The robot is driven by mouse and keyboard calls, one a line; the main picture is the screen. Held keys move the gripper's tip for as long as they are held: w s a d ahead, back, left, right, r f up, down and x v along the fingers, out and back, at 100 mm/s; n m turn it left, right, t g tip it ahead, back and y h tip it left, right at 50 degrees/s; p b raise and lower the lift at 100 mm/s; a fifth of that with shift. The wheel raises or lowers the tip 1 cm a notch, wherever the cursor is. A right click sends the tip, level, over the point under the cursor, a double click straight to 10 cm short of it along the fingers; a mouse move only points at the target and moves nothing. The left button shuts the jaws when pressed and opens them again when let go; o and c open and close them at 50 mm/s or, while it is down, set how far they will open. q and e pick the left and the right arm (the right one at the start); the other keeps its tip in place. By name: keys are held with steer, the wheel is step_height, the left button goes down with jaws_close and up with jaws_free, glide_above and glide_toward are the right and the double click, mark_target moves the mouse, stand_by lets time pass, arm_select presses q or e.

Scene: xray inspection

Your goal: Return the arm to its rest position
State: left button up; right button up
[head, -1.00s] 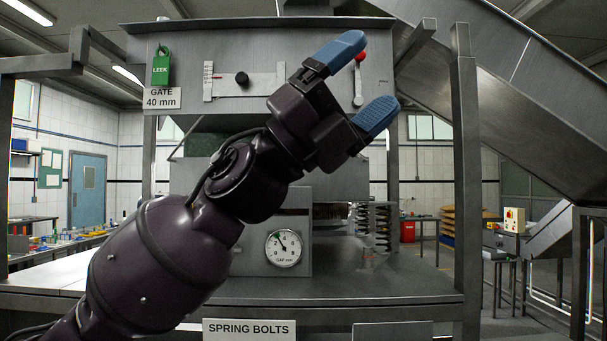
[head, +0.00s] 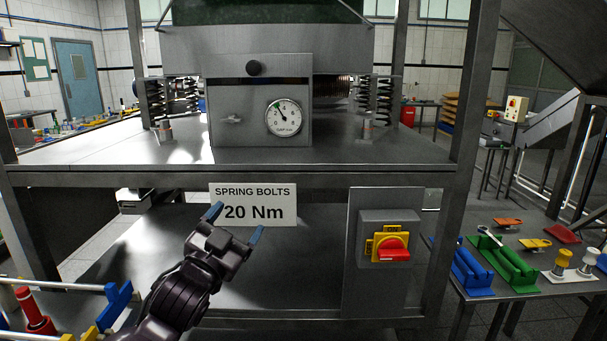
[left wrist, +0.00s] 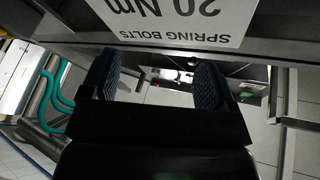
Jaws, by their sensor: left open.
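My left gripper (head: 235,226) is open and empty, with its blue fingertips spread just below and in front of the "SPRING BOLTS 20 Nm" sign (head: 252,204). Its arm comes up from the bottom left of the head view. In the left wrist view the two dark fingers (left wrist: 156,85) stand apart with nothing between them. The sign (left wrist: 190,22) shows upside down there, beyond the fingertips. My right gripper is in neither view.
The machine's bench (head: 330,172) with a gauge (head: 284,117) stands ahead. A red-and-yellow switch (head: 390,245) is right of the gripper. Tool holders stand at the right, including a green one (head: 505,268). A red-handled tool (head: 35,312) and blue holder (head: 117,298) are at bottom left.

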arm_select(q)
steer(key=s+a+f+n+g+y, duration=0.2)
steer(key=s+a+f+n, duration=0.15)
steer(key=s+f, duration=0.55)
steer(key=s+a+f+n+g+y, duration=0.25)
steer(key=s+a+f, duration=0.2)
steer(key=f, duration=0.85)
steer(key=s+a+f+n+g+y, duration=0.1)
steer(key=s+a+f+n+y, duration=0.15)
steer(key=s+a+f, duration=0.6)
steer(key=s+d+f+g+y, duration=0.1)
steer(key=s+f+g, duration=0.2)
steer(key=s+f, duration=0.7)
steer(key=shift+d, duration=0.3)
